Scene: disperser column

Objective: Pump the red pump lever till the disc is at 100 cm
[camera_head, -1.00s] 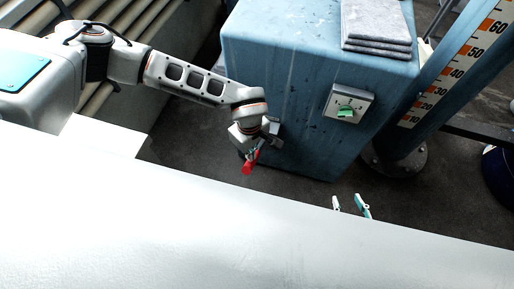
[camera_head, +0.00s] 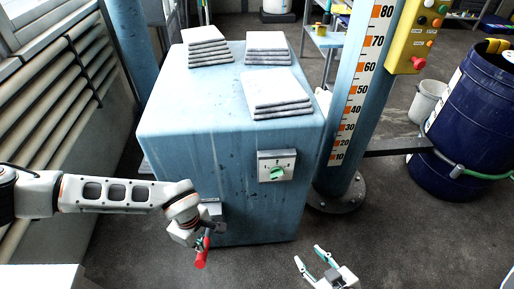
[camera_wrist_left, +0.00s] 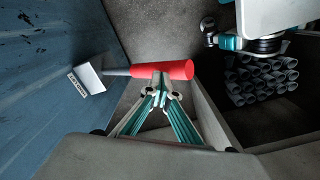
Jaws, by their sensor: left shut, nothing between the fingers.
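The red pump lever (camera_head: 202,252) sticks out low from the front of the blue cabinet (camera_head: 165,170). In the left wrist view its red grip (camera_wrist_left: 178,69) lies sideways on a grey rod from a white labelled plate (camera_wrist_left: 88,77). My left gripper (camera_wrist_left: 160,88) is shut, with its fingertips right at the grip and nothing held between them; contact is unclear. It also shows in the head view (camera_head: 201,241). My right gripper (camera_head: 310,257) is open and empty above the floor. The scale (camera_head: 358,85) on the blue column shows marks 10 to 80; no disc is in view.
A green knob panel (camera_head: 277,166) is on the cabinet front, with stacked grey slabs (camera_head: 275,90) on top. Floor between is clear.

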